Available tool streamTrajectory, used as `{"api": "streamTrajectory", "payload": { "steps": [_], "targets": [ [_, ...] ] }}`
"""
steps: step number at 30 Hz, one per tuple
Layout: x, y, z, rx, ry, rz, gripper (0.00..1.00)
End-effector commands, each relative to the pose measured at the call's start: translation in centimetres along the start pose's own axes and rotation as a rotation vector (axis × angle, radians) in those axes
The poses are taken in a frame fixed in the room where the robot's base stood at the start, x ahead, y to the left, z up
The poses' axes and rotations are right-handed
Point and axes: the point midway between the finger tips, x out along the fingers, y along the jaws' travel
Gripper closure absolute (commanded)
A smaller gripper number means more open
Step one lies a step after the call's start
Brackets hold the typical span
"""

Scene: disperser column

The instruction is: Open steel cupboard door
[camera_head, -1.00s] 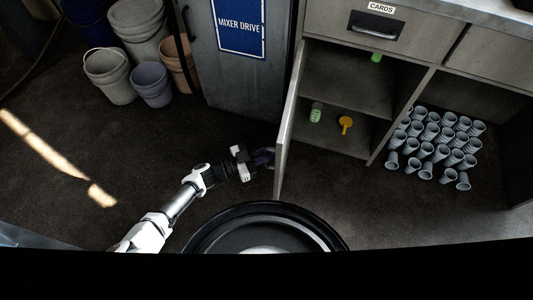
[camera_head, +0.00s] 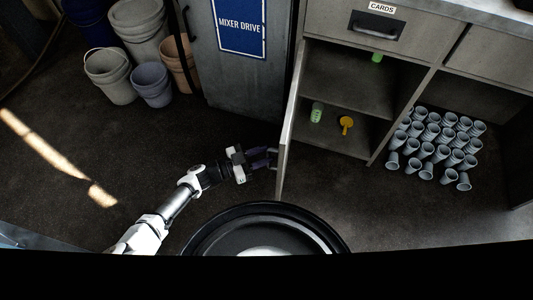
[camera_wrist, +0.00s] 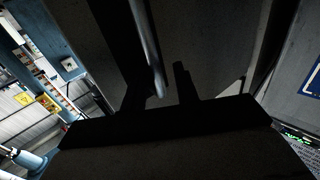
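The steel cupboard door (camera_head: 289,125) stands swung wide open and is seen nearly edge-on in the head view. My gripper (camera_head: 273,158) is at the left, outer face of the door, near its free edge. Its two fingers are spread apart. In the wrist view, the dark fingers (camera_wrist: 160,85) show against the grey door panel, with a thin metal handle bar (camera_wrist: 146,45) ending between them. Whether a finger touches the bar cannot be told. The cupboard's inside (camera_head: 345,85) is exposed, with a shelf.
Grey cups (camera_head: 440,150) stand in the bay to the right. Buckets (camera_head: 110,75) and the mixer drive cabinet (camera_head: 235,80) are behind. The floor left of the door is clear.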

Motion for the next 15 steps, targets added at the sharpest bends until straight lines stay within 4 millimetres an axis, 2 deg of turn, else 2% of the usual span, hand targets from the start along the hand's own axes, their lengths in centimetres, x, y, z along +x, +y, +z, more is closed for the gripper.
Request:
{"api": "streamTrajectory", "payload": {
  "steps": [9,15],
  "targets": [
    [-7.3,0.0,0.2,0.0,-0.005,-0.004,0.7],
    [-10.8,0.0,0.2,0.0,-0.004,-0.002,0.7]
  ]
}}
